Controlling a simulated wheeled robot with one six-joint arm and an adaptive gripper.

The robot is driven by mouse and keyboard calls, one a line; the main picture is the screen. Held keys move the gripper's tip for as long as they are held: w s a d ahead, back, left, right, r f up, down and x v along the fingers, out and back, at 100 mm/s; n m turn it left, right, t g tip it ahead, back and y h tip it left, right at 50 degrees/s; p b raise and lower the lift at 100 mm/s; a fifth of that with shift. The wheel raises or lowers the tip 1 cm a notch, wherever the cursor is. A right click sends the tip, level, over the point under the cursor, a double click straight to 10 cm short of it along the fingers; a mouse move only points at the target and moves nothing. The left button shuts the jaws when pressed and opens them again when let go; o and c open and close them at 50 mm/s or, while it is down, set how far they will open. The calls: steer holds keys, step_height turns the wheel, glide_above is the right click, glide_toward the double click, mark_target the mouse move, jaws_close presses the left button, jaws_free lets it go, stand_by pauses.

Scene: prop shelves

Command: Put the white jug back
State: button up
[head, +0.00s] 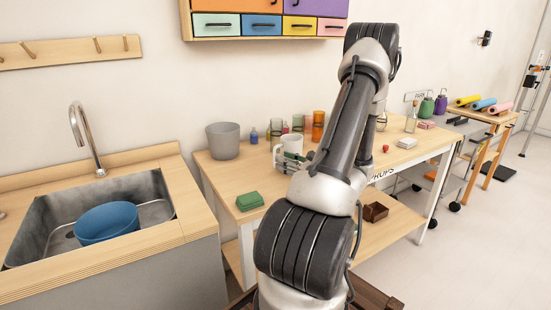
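A white jug (291,143) with a handle on its left stands on the wooden prop table, left of my arm.
The prop table (220,180) holds a grey bucket (223,141), a green block (249,201), an orange glass (318,126) and other small items. A sink (45,230) with a blue basin (107,222) is at left. Coloured drawers (265,25) hang above.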

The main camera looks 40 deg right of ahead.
steer(key=a+r+n+g+y, duration=0.3)
steer(key=a+r+n+y, duration=0.15)
steer(key=a, duration=0.45)
steer(key=a+r+n+g+y, duration=0.35)
steer(key=a+n, duration=0.25)
steer(key=a, duration=0.3)
steer(key=s+a+r+n+g+y, duration=0.1)
steer(key=s+a+n+g, duration=0.5)
steer(key=a, duration=0.3)
steer(key=s+a+r+n+g+h, duration=0.2)
steer(key=s+r+n+g+h, duration=0.2)
steer(key=s+n+h, duration=0.65)
steer(key=d+r+n+t, duration=0.1)
steer(key=n, duration=0.1)
steer(key=d+r+n+t, duration=0.1)
steer(key=r+n, duration=0.1)
steer(key=n, duration=0.1)
steer(key=r+n+t, duration=0.1)
steer(key=n, duration=0.2)
steer(key=shift+w+d+r, duration=0.3)
steer(key=shift+d+r, duration=0.1)
steer(key=shift+d, duration=0.1)
